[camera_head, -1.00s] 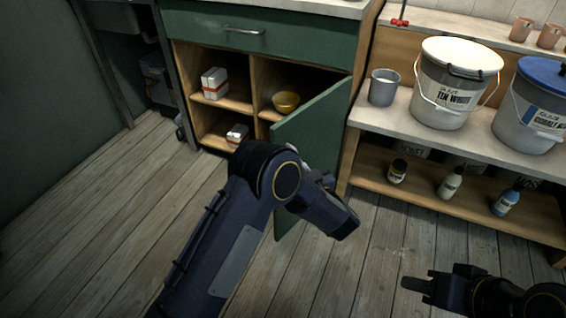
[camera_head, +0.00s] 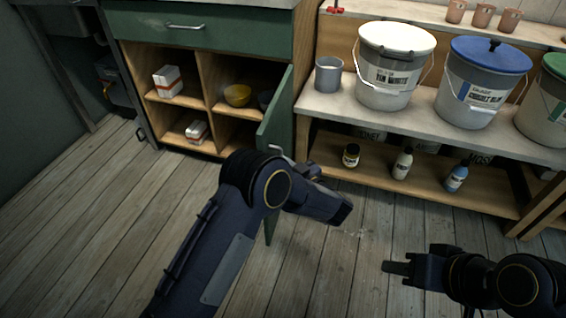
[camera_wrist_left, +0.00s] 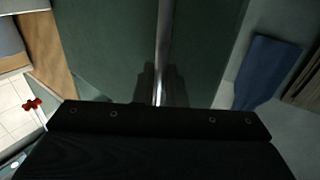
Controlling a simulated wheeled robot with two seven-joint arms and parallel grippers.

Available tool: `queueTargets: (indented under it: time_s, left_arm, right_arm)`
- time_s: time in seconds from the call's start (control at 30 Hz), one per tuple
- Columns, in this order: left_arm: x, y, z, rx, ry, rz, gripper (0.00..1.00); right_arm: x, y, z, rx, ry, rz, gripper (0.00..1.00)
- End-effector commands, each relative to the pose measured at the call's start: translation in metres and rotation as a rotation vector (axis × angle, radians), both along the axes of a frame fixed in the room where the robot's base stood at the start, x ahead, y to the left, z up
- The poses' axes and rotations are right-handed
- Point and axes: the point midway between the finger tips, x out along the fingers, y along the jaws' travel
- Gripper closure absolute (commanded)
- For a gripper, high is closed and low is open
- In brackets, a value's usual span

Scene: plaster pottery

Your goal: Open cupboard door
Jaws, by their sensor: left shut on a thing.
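The green cupboard door (camera_head: 276,122) stands wide open, swung out to the right, with the shelves behind it exposed. In the left wrist view the door panel (camera_wrist_left: 105,50) fills much of the upper picture, with its metal bar handle (camera_wrist_left: 163,40) running down the middle. My left gripper (camera_wrist_left: 158,88) is shut on that handle. In the head view my left arm covers the lower part of the door, and the left fingertips are hidden. My right gripper (camera_head: 397,268) is low at the right, over the floor and away from the door; its finger opening is not clear.
Inside the cupboard (camera_head: 208,80) are a yellow bowl (camera_head: 238,95), a dark bowl (camera_head: 265,98) and white boxes (camera_head: 168,81). A bench (camera_head: 425,121) with buckets (camera_head: 396,66) and bottles stands right of the door. The wooden floor (camera_head: 100,230) at the left is clear.

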Motion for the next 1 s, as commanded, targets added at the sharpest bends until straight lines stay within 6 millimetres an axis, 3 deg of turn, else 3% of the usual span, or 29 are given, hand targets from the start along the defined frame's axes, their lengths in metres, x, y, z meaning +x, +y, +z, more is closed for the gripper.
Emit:
queueTargets:
  time_s: [0.13,0.17,0.3,0.67,1.0]
  left_arm:
    - [0.007,0.000,0.006,-0.003,-0.014,-0.010,1.00]
    - [0.007,0.000,0.006,-0.003,-0.014,-0.010,0.87]
    - [0.006,0.000,0.005,-0.002,-0.013,-0.010,0.68]
    - [0.000,-0.005,0.004,-0.002,-0.008,-0.011,0.68]
    - [-0.041,-0.040,0.005,-0.001,-0.009,-0.012,0.68]
  right_arm:
    - [0.000,0.000,0.000,0.000,0.000,0.000,0.64]
    - [0.000,0.000,0.000,0.000,0.000,0.000,0.64]
    - [0.000,0.000,0.000,0.000,0.000,0.000,0.64]
    - [0.000,0.000,0.003,0.000,0.000,0.000,0.64]
    - [0.000,0.000,0.019,0.000,0.000,0.000,0.64]
